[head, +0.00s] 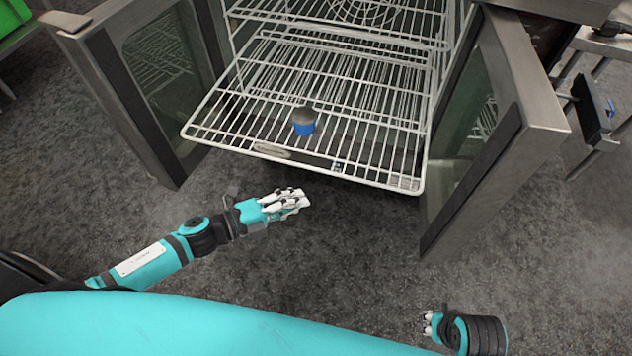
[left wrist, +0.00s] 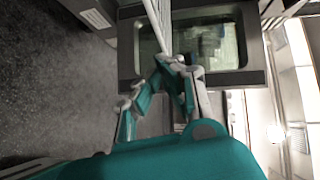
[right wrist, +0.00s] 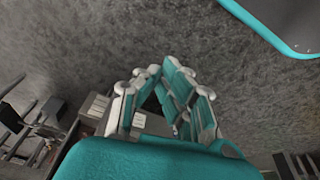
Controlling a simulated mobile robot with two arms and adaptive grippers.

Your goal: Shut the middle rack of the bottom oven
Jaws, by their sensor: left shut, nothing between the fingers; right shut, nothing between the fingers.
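The oven (head: 232,45) stands with both glass doors open. A white wire rack (head: 255,112) is pulled out between the doors, its front edge toward me. A small blue cup-like thing with a grey top (head: 304,122) sits on the rack. My left gripper (head: 300,200) is shut and empty, in front of and below the rack's front edge, apart from it in the head view. It also shows shut in the left wrist view (left wrist: 182,66). My right gripper (head: 428,324) is shut and empty, low at the right, well away from the rack.
The left oven door (head: 80,62) and right oven door (head: 525,115) flank the rack. Another wire rack (head: 385,35) sits higher inside the oven. A metal stand (head: 590,110) is at the right edge, a green bin (head: 15,15) at upper left. Grey floor is clear before the oven.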

